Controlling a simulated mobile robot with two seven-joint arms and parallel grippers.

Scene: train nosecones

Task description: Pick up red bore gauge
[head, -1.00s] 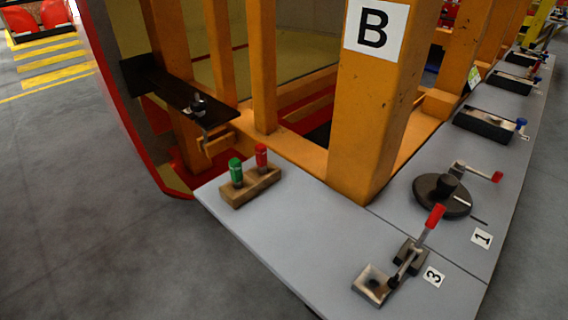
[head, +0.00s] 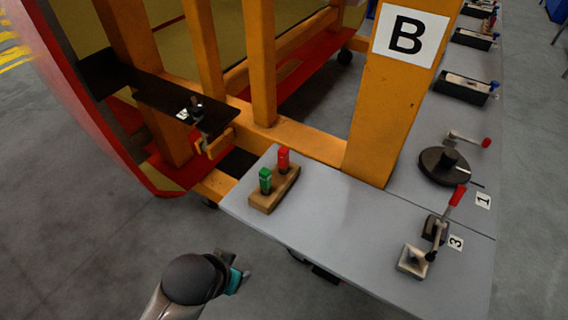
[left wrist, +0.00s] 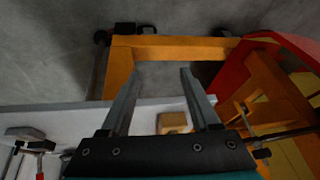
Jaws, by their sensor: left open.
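The red bore gauge (head: 283,158) stands upright in a wooden block (head: 275,190) on the grey table, beside the green gauge (head: 265,180). My left arm comes in at the bottom of the head view, with its gripper (head: 240,278) off the table's front left edge, short of the block. In the left wrist view my left gripper (left wrist: 158,85) is open and empty, its two fingers apart. My right gripper is not in view.
An orange post marked B (head: 385,120) rises behind the table (head: 330,225). A red-handled toggle clamp (head: 435,230) and a black round fixture (head: 445,166) stand to the right. A dark shelf (head: 185,105) juts out at the left. The table between block and clamp is clear.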

